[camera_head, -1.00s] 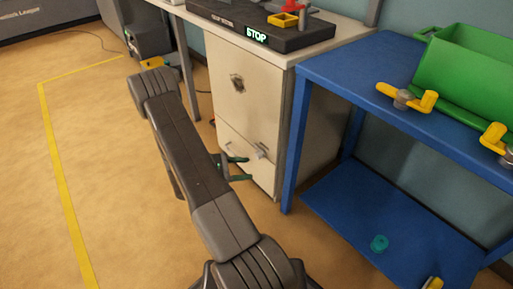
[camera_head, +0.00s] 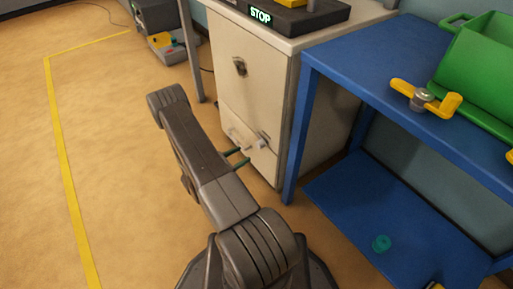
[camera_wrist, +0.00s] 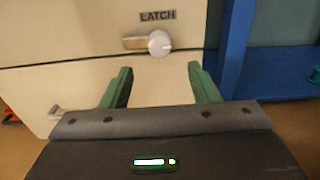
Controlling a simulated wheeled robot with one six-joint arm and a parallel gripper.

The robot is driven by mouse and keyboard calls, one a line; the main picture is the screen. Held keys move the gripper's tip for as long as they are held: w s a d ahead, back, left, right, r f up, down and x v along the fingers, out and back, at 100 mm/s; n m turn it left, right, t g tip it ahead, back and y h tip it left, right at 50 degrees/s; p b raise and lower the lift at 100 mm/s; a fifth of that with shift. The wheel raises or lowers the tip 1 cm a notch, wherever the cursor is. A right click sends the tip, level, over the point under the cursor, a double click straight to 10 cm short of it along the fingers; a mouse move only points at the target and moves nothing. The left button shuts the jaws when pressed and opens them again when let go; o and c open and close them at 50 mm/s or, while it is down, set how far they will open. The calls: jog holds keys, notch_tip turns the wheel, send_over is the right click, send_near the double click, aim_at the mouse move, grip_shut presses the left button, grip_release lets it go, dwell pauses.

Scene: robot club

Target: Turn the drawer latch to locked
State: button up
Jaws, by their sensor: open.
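The drawer latch (camera_wrist: 159,43) is a round pale knob with a short bar pointing left, roughly level, under a "LATCH" label (camera_wrist: 157,15) on a cream cabinet. In the head view the latch (camera_head: 262,141) is small, low on the cabinet front (camera_head: 238,95). My gripper (camera_wrist: 160,68) is open and empty, its two green fingers apart. The latch lies beyond the fingertips, between them from side to side; I see no contact. In the head view my gripper (camera_head: 239,157) is just in front of the cabinet, partly hidden by my arm.
A blue shelf unit (camera_head: 293,150) stands right of the cabinet, with a green bin (camera_head: 485,75) and a yellow-handled part (camera_head: 440,103) on top. A teal ring (camera_head: 381,243) lies on its lower shelf. The floor to the left is open, with a yellow line (camera_head: 66,170).

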aim_at(258, 146)
jog(key=b+x, duration=0.1)
jog(key=x, duration=0.7)
jog(key=shift+w+d+b, duration=0.15)
jog(key=shift+d+b, duration=0.05)
jog(key=shift+b, duration=0.1)
jog(key=c, duration=1)
jog(key=shift+o, duration=0.2)
